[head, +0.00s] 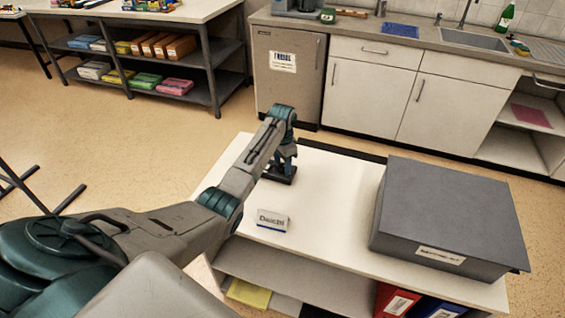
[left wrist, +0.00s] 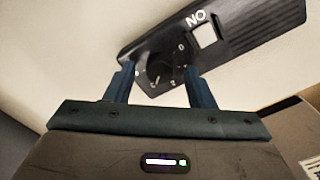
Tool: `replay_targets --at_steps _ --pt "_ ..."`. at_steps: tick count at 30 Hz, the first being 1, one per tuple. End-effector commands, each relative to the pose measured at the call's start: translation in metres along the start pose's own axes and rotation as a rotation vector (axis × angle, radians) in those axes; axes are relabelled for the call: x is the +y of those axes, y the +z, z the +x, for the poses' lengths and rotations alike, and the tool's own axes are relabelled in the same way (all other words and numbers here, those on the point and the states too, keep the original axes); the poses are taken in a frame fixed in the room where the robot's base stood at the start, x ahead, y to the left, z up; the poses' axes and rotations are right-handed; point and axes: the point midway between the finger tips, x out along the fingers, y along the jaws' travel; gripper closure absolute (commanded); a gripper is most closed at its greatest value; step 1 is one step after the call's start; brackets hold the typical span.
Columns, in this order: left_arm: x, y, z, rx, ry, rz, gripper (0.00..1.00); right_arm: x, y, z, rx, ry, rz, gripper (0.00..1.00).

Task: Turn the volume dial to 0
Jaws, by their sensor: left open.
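The volume dial (left wrist: 160,68) is a dark round knob on a black panel (left wrist: 255,25) in the left wrist view. Light marks surround the dial, and a pale square switch with lettering sits beside it. My left gripper (left wrist: 159,78) is open, with one finger on each side of the dial. I cannot tell whether the fingers touch it. Which mark the dial points to is not clear. In the head view, my left gripper (head: 284,168) points down over the black panel on the white table, hiding most of it. My right gripper is not in view.
A large grey box (head: 450,210) stands on the right of the white table (head: 325,205). A small name sign (head: 272,220) stands near the front left. The table between panel and box is clear. Cabinets with a sink (head: 475,40) line the back.

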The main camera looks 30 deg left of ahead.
Motion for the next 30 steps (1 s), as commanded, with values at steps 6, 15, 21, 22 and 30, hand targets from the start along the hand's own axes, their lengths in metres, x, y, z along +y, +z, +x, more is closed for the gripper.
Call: replay_targets --at_steps 6,15,21,22,30 --pt "0.0 0.0 0.006 0.0 -0.001 0.0 0.51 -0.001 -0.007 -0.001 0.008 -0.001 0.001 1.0" --pt "0.0 0.0 0.006 0.0 -0.001 0.0 0.8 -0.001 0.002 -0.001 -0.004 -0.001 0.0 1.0" --pt "0.0 0.0 0.005 0.001 -0.001 -0.001 0.95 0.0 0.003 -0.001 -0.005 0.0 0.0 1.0" --pt "0.0 0.0 0.005 0.001 -0.001 -0.003 0.95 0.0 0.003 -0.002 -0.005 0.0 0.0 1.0" --pt "0.0 0.0 0.003 0.0 -0.001 -0.078 0.95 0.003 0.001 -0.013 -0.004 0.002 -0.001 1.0"
